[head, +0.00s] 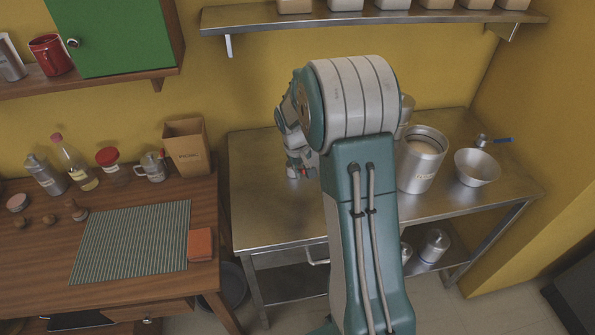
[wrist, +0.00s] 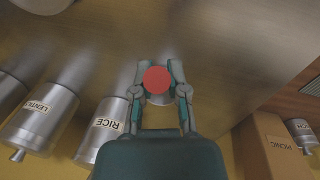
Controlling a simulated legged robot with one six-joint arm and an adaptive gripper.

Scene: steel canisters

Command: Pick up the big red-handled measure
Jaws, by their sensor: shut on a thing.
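My gripper (wrist: 158,78) is shut on the red handle of the measure (wrist: 157,79), with a finger on each side of it. The red end faces the wrist camera, and part of a metal body shows just below it. In the head view my gripper (head: 298,170) is low over the left part of the steel table, mostly hidden by my arm. I cannot tell whether the measure touches the table.
An open steel canister (head: 420,160), a metal bowl (head: 477,167) and a blue-handled measure (head: 493,140) stand right on the steel table (head: 275,215). Canisters labelled RICE (wrist: 103,130) and LENTILS (wrist: 38,118) show in the wrist view. A cardboard box (head: 186,146) stands left on the wooden table.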

